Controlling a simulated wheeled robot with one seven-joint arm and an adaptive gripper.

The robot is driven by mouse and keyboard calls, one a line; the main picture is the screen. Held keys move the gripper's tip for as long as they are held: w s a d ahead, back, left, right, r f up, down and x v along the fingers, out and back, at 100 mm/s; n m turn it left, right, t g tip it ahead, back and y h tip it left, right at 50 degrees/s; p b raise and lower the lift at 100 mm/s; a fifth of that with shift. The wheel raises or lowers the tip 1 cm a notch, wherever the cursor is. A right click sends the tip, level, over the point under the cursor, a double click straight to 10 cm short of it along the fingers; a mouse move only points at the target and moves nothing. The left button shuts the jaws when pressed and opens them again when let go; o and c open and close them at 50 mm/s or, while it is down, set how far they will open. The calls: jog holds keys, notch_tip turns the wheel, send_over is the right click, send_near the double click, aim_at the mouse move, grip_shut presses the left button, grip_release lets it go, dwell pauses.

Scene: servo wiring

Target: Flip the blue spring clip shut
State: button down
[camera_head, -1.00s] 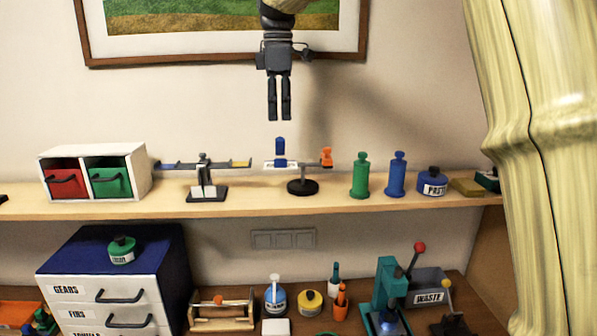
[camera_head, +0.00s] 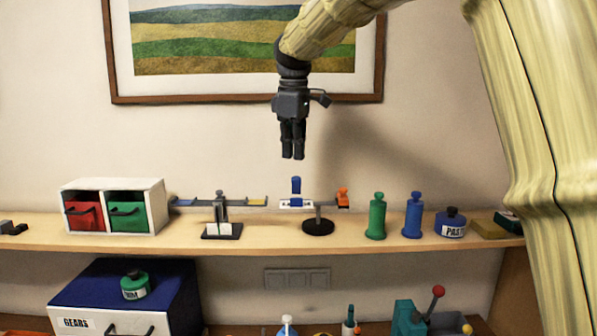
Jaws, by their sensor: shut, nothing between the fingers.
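The blue spring clip (camera_head: 296,187) stands upright on a small white piece (camera_head: 291,204) held by a stand with a round black base (camera_head: 318,227) on the shelf. An orange clip (camera_head: 343,198) sits at the right end of the same stand. My gripper (camera_head: 293,157) is shut and empty, pointing down. In the picture it is just above the blue clip, apart from it. How far apart they are in depth I cannot tell.
On the shelf (camera_head: 270,244), a balance-like stand (camera_head: 221,230) is left of the clip stand. A white box with red and green drawers (camera_head: 158,189) is farther left. Green (camera_head: 376,218) and blue (camera_head: 413,218) bottles stand to the right. A framed picture (camera_head: 116,60) hangs behind.

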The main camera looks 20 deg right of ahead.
aim_at(296, 184)
jog(key=w+m+t, duration=0.1)
jog(key=m, duration=0.3)
jog(key=w+d+r+m+t+h, duration=0.1)
jog(key=m+t, duration=0.1)
jog(key=m, duration=0.3)
jog(key=m+t, duration=0.2)
jog(key=m, duration=0.2)
jog(key=shift+w+d+r+m, duration=0.3)
jog(key=shift+w+d+r, duration=0.1)
jog(key=p+x, duration=0.4)
jog(key=x, duration=0.6)
jog(key=shift+d+p, duration=0.2)
jog(key=shift+p, duration=0.15)
